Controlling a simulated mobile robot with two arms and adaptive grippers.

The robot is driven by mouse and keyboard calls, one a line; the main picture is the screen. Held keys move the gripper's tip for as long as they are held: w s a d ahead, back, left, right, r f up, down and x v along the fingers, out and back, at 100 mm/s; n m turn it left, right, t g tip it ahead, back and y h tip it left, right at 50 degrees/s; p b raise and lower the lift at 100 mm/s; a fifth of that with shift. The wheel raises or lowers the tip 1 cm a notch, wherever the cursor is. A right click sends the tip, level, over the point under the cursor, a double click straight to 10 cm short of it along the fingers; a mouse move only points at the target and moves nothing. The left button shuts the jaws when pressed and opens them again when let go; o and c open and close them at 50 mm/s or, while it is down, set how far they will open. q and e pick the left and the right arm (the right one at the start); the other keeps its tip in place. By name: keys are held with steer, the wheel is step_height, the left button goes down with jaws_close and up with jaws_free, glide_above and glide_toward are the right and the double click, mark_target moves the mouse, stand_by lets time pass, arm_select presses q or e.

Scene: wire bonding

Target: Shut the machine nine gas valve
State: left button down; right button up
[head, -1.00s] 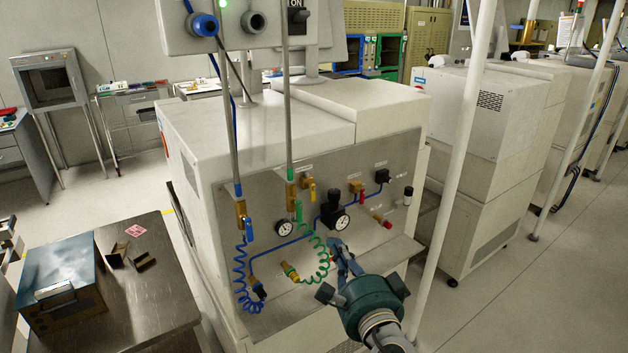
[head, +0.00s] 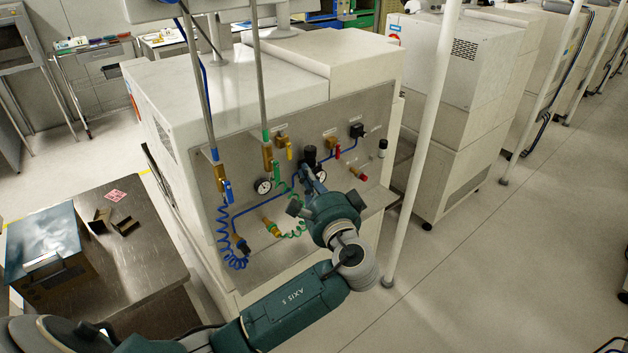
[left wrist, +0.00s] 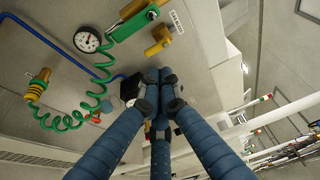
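Machine panel (head: 300,232) carries several valves: a blue-handled one (head: 227,191), a green-handled one (head: 276,171), a yellow-handled one (head: 289,151) and a red-handled one (head: 338,152). My left gripper (head: 314,180) is in front of the panel, by the black regulator, below the yellow-handled valve. In the left wrist view the fingertips (left wrist: 160,84) are together, with no object visible between them. The yellow-handled valve (left wrist: 158,40) is just beyond the tips, apart from them; the green handle (left wrist: 132,22) is to its left. My right gripper is out of view.
A gauge (head: 263,186), a coiled green hose (head: 292,231) and a coiled blue hose (head: 230,260) are on the panel's left side. A white post (head: 421,150) stands right of the machine. A metal table (head: 150,235) with a box (head: 45,262) is at left.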

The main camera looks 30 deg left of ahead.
mark_target(277, 172)
arm_select(q)
steer(key=s+a+p, duration=0.2)
steer(key=a, duration=0.1)
steer(key=shift+s+p, duration=0.15)
steer(key=shift+p, duration=0.25)
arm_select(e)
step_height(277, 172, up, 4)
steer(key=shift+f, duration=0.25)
arm_select(q)
steer(key=shift+f, duration=0.1)
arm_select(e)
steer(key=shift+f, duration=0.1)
